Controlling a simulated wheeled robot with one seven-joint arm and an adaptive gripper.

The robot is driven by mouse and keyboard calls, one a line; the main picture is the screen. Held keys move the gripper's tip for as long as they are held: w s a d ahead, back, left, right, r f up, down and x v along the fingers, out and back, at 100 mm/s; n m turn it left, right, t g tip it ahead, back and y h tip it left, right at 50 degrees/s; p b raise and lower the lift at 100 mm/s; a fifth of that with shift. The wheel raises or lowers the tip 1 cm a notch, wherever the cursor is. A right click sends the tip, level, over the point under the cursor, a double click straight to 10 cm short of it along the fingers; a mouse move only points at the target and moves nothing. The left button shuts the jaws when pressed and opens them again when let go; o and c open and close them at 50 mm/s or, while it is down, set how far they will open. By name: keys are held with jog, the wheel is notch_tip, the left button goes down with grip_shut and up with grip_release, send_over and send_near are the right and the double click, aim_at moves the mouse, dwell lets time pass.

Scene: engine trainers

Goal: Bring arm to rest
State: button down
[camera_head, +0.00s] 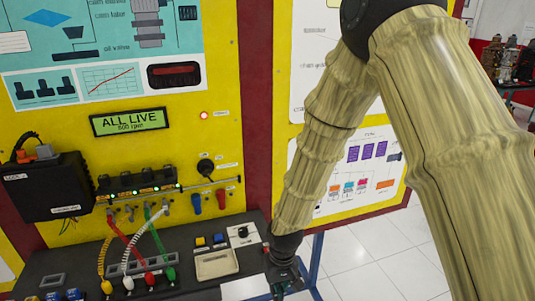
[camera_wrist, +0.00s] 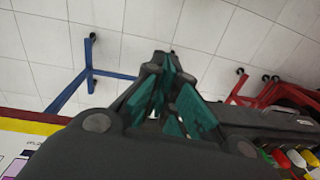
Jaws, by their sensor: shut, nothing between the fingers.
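My arm (camera_head: 330,120), in a pale wood-patterned cover, comes down from the upper right in the head view, bent at the elbow. My gripper (camera_head: 287,278) hangs low beside the right end of the dark bench panel, and its tips are hard to make out there. In the wrist view my gripper (camera_wrist: 168,90) shows dark links and teal finger pads close together, shut with nothing between them. White floor tiles lie beyond it.
The yellow trainer board (camera_head: 228,60) carries a display (camera_head: 130,121) reading "ALL LIVE". Coloured leads (camera_head: 125,240) run to the dark bench panel (camera_head: 210,285). A blue stand leg (camera_head: 317,262) is close right of my gripper. Open tiled floor (camera_head: 385,250) lies further right.

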jog(key=s+d+f+m+b, duration=0.1)
jog(key=s+d+f+b, duration=0.1)
jog(key=s+d+f, duration=0.8)
jog(key=s+d+f+m+b, duration=0.2)
jog(key=s+d+f, duration=0.8)
jog(key=s+f, duration=0.5)
jog(key=shift+s+f+h, duration=0.35)
jog(key=shift+s+h, duration=0.05)
jog(key=shift+s, duration=0.85)
jog(key=shift+d+m, duration=0.1)
jog(key=shift+m, duration=0.2)
